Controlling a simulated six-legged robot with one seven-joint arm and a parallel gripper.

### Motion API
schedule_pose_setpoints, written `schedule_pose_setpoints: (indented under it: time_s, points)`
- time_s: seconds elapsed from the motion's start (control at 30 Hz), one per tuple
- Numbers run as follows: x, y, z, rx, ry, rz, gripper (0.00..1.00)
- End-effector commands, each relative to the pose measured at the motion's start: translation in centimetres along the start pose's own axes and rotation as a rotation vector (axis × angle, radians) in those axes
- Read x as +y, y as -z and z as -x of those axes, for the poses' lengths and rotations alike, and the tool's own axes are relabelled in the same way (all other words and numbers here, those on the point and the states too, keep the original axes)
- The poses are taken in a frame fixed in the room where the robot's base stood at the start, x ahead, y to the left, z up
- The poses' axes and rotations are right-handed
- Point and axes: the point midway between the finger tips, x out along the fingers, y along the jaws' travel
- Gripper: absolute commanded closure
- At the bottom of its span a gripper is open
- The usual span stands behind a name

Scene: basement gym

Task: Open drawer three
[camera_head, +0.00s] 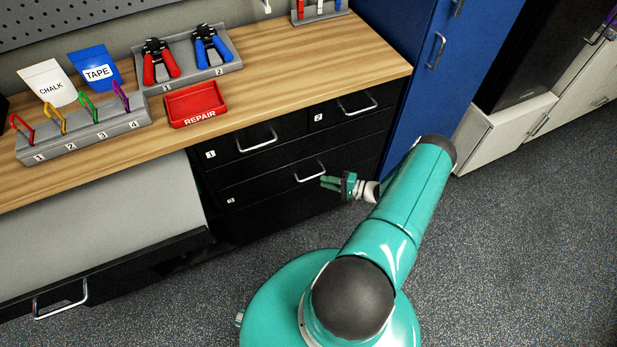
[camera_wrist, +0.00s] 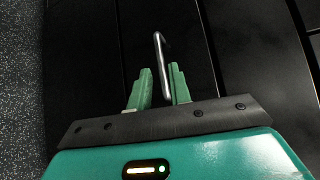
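Drawer three (camera_head: 262,194) is the wide lower black drawer under the workbench, with a small label at its left. Its front looks flush, so it appears shut. Its silver bar handle (camera_head: 309,171) is at the upper middle of the front. My gripper (camera_head: 324,183) is at the handle, just below and right of it in the head view. In the wrist view, my gripper (camera_wrist: 161,78) is open, with the handle (camera_wrist: 161,62) between the green fingertips. Gaps show beside the bar, and neither finger clearly touches it.
Drawers one (camera_head: 250,146) and two (camera_head: 350,108) sit above, both looking shut. A blue cabinet (camera_head: 425,65) stands to the right. The wooden benchtop (camera_head: 290,60) carries a red repair tray (camera_head: 195,104), pliers and carabiners on racks. The speckled floor (camera_head: 520,230) is clear at right.

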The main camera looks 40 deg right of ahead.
Motion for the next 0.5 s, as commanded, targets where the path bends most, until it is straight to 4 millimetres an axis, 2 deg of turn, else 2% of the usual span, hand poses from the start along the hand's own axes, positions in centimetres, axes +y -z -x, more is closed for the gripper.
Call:
schedule_pose_setpoints:
  time_s: [0.03, 0.23, 0.4, 0.5]
  points:
    - [0.0, 0.0, -1.2, -0.004, -0.001, 0.001, 0.80]
    - [0.0, 0.1, -5.1, -0.005, -0.001, 0.001, 0.80]
    - [-0.1, 0.2, -7.1, -0.005, -0.002, 0.001, 0.80]
    - [-0.1, 0.3, -7.6, -0.004, -0.002, 0.001, 0.80]
